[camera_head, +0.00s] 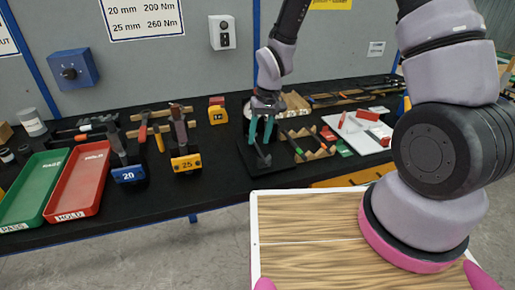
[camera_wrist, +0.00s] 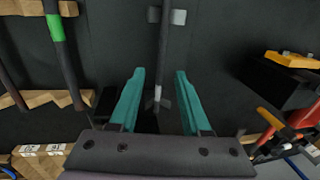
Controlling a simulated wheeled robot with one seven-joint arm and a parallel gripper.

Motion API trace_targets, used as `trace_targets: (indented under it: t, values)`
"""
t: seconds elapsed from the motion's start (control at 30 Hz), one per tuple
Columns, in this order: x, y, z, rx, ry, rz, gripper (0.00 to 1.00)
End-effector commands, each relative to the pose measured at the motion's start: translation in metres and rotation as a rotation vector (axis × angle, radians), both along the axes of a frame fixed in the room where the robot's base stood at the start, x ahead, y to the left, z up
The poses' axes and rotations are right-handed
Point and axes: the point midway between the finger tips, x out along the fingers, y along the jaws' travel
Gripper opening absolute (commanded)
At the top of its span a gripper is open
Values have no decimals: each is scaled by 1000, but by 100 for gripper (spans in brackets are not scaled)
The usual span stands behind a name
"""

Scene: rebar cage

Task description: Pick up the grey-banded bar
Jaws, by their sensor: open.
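My gripper (camera_head: 259,140) has two teal fingers and hangs over the black bench, pointing down. In the wrist view my gripper (camera_wrist: 160,74) is open, with one finger on each side of a slim dark bar. This bar (camera_wrist: 164,42) has a light grey band near its lower end and matches the grey-banded bar. It appears to stand between small grey supports, one showing at the top of the wrist view. In the head view the bar (camera_head: 263,157) shows partly below the fingers. I cannot tell whether the fingers touch it.
A green-banded bar (camera_wrist: 55,27) rests on a notched wooden rack (camera_wrist: 14,100) beside my gripper. The yellow 25 block (camera_head: 186,163), blue 20 block (camera_head: 129,174), red tray (camera_head: 79,182) and green tray (camera_head: 33,188) lie left. A white board (camera_head: 357,131) lies right.

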Motion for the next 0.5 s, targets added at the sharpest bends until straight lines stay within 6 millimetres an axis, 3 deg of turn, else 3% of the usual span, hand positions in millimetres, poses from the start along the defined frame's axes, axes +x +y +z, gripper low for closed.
trace_targets:
  t: [0.13,0.37,0.5]
  values:
    - [-1,3,-14,0,1,1,47]
    - [0,3,-15,2,-2,1,47]
    - [0,3,-15,2,-2,1,0]
